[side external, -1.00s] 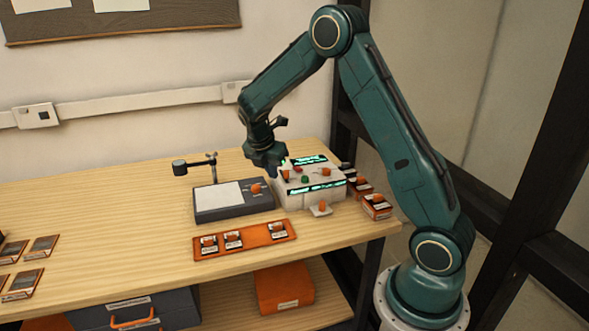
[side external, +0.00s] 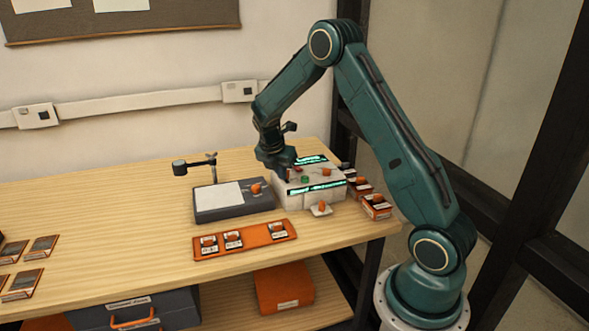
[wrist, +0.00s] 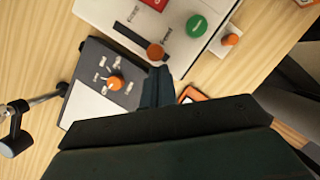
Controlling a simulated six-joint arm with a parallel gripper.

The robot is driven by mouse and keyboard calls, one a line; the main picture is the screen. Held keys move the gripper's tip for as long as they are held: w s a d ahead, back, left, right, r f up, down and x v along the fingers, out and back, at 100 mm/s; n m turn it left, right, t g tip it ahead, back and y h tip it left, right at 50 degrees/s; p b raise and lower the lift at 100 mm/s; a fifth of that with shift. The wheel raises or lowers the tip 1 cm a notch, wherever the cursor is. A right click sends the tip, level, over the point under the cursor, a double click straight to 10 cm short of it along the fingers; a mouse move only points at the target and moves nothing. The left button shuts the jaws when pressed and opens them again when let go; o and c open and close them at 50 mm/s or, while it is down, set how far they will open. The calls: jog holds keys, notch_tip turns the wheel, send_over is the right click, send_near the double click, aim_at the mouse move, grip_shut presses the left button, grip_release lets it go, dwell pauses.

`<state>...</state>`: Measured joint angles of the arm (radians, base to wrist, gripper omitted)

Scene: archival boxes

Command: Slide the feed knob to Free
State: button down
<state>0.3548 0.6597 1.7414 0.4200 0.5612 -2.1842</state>
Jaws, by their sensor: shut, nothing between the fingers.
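The off-white machine (side external: 322,190) with lit green displays stands on the bench, below my gripper. In the wrist view its panel (wrist: 90,8) has a dark straight slot (wrist: 128,29) with an orange knob (wrist: 155,51), apparently the feed knob, near its lower-right end. Small labels beside the slot are too blurred to read surely. My gripper (wrist: 157,76) is shut and empty, its fingertips just below the knob in that view; I cannot tell whether they touch it. In the side view my gripper (side external: 287,176) is at the machine's left part and hides that part of the panel.
A red button (wrist: 155,4) and a green button (wrist: 197,25) sit near the slot. A dark grey device (side external: 235,209) with an orange knob (side external: 256,188) stands close on the left. An orange tray (side external: 257,240) with several cartridges lies in front. The bench's left middle is clear.

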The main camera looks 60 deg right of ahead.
jog(key=w+d, duration=0.4)
jog(key=shift+w+d, duration=0.15)
dwell(0.4)
dwell(0.4)
jog(key=a+r, duration=0.7)
jog(key=r, duration=0.2)
jog(key=shift+a+r, duration=0.15)
jog(key=shift+a, duration=0.25)
jog(key=shift+r, duration=0.1)
